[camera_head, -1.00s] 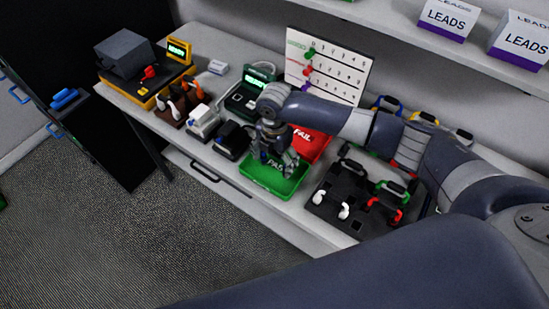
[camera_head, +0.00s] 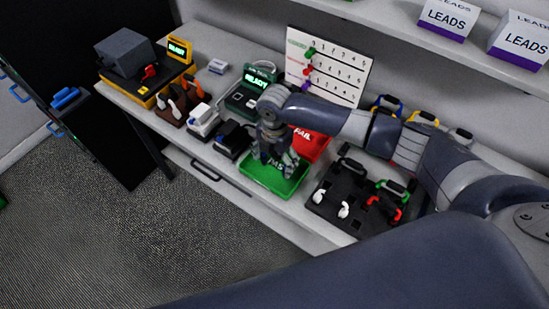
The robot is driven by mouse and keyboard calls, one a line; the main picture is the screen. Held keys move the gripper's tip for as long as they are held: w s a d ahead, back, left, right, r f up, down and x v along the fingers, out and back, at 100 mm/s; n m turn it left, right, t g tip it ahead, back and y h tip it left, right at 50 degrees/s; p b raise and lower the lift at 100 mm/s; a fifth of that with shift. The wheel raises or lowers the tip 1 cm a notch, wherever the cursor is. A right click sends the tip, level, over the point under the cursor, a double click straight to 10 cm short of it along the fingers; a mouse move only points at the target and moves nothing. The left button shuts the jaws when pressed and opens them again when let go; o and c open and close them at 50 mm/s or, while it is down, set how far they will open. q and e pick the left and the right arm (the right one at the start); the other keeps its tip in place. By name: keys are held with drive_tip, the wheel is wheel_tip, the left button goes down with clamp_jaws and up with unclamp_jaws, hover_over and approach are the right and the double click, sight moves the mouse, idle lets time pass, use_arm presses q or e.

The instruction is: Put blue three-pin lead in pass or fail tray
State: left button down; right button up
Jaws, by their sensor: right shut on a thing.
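My right gripper (camera_head: 276,163) points down over the green pass tray (camera_head: 262,187), with its fingertips low, at the level of the tray. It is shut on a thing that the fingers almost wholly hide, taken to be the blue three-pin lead. I cannot tell whether that thing touches the tray floor. The red fail tray (camera_head: 314,147) lies just behind and right of the pass tray, partly covered by my right arm. My left gripper is not in view.
A black rack (camera_head: 335,183) with white, green and red leads stands right of the trays. A green-screen tester (camera_head: 262,83), a black block (camera_head: 233,138) and a white block (camera_head: 203,120) stand left. A tally board (camera_head: 329,65) stands behind. The table's front edge is close.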

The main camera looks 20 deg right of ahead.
idle(0.3)
drive_tip(key=o, duration=1.1)
drive_tip(key=shift+f, duration=0.1)
wheel_tip(320, 180, up, 6)
drive_tip(key=p, duration=0.5)
drive_tip(key=shift+f, duration=0.25)
drive_tip(key=shift+r+p, duration=0.7)
drive_tip(key=shift+r, duration=0.6)
